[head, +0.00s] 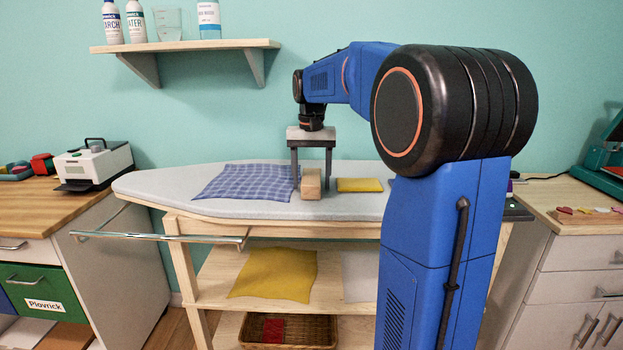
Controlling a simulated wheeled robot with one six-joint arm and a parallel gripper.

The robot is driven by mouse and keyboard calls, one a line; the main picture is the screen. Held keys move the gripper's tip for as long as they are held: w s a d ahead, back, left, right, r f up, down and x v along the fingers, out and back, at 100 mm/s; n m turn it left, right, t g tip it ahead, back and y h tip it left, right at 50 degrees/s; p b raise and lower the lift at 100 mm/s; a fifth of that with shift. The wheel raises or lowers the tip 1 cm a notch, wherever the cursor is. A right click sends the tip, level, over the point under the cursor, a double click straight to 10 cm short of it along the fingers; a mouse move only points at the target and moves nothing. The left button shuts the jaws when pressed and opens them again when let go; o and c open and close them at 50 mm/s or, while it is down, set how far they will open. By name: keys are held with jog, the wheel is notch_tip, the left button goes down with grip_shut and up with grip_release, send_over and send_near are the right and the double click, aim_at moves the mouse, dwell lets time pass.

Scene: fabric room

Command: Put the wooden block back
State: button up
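The wooden block (311,184) stands on the grey ironing board (160,187), between a blue checked cloth (249,182) and a folded yellow cloth (359,185). My gripper (311,182) points down over the board, with one finger at each side of the block. The fingers look set wider than the block, with a narrow gap showing on both sides. It looks open and holds nothing. Whether the fingers are level with the block or a little behind it is hard to tell.
A shelf (185,46) with bottles hangs above. Below the board are a shelf with a yellow cloth (275,275) and a basket (322,329). A white machine (93,163) stands on the left counter. My arm hides the board's right part.

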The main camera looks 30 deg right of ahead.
aim_at(312, 176)
notch_tip(312, 176, up, 12)
jog(key=shift+r, duration=0.15)
dwell(0.6)
jog(key=s+a+f+n+t, duration=0.1)
jog(key=s+a+f+n, duration=0.1)
jog(key=s+a+f, duration=0.3)
jog(key=s+a+f+n+t, duration=0.2)
jog(key=s+a+f, duration=0.3)
jog(key=s+f, duration=0.7)
jog(key=s+a+f+n+t, duration=0.1)
jog(key=s+a+f+n, duration=0.1)
jog(key=s+a+f, duration=0.3)
jog(key=s+f, duration=0.4)
jog(key=s, duration=0.4)
jog(key=shift+a+n+t, duration=0.3)
jog(key=shift+n+t, duration=0.1)
